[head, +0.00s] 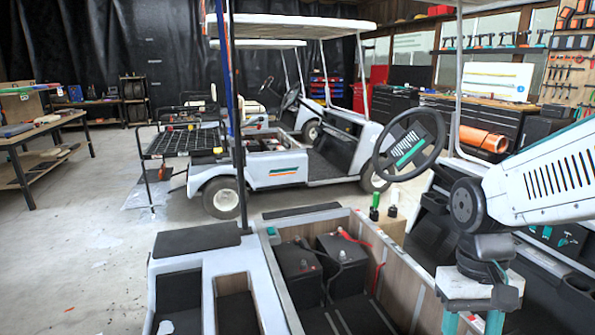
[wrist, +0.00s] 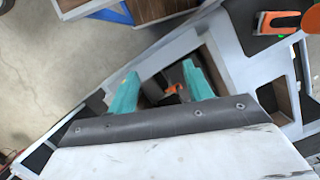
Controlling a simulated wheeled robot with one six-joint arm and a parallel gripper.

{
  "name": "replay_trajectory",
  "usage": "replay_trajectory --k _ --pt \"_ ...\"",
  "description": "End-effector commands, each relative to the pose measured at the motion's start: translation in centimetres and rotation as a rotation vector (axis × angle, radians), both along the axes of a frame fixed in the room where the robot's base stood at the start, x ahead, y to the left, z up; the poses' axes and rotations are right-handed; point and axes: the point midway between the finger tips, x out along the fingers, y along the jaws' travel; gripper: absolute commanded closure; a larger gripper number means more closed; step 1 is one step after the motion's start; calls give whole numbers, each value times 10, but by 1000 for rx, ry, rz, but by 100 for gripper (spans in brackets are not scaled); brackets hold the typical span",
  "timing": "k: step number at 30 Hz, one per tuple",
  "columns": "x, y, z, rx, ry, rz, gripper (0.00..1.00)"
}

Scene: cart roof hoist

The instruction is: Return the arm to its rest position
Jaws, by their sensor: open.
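The arm is stretched out over the cart.
The near cart has an open bay with dark batteries (head: 300,270), a steering wheel (head: 408,143) and upright roof posts (head: 236,120). An orange and dark tool (wrist: 278,22) lies on a dark panel. A second cart (head: 270,168) stands behind. Floor (head: 75,240) at left is clear.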

Motion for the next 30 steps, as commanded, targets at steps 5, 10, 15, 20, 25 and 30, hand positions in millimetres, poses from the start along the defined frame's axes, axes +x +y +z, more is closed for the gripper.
replay_trajectory --k 5,10,15,20,25,30 --pt "-38 0 35 9 -94 50 49" --pt "-63 0 58 5 -209 56 49" --pt "-73 0 74 3 -310 55 49" --pt "-76 1 81 1 -349 55 49" --pt "-76 1 82 1 -351 55 49" --pt "-76 1 82 1 -351 55 49"
